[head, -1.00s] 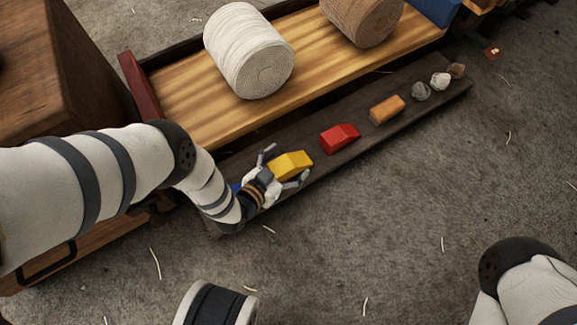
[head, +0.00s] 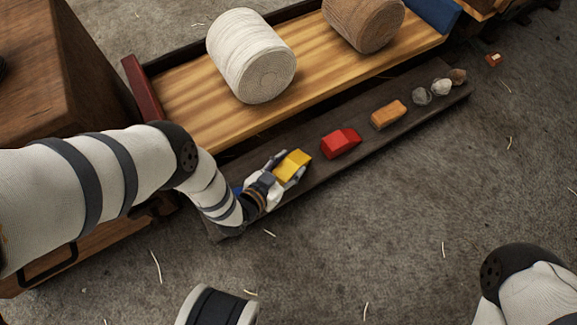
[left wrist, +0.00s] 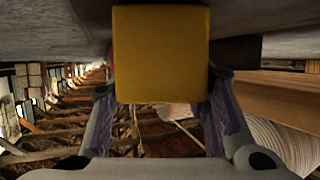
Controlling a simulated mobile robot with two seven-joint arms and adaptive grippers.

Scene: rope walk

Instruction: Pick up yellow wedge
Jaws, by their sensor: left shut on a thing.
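The yellow wedge (head: 292,165) is over the near-left part of the dark narrow board (head: 312,178) in the head view. My left gripper (head: 287,168) is shut on it, with a finger on each side. In the left wrist view the yellow wedge (left wrist: 160,52) fills the upper middle, between the two fingers (left wrist: 163,105). I cannot tell whether the wedge touches the board. My right gripper is not in view.
A red block (head: 341,144), an orange block (head: 388,115) and several small stones (head: 441,87) lie farther along the board. A blue thing (head: 237,189) is partly hidden behind my gripper. A white rope spool (head: 252,56) and a brown spool (head: 363,22) rest on the wooden platform (head: 190,103).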

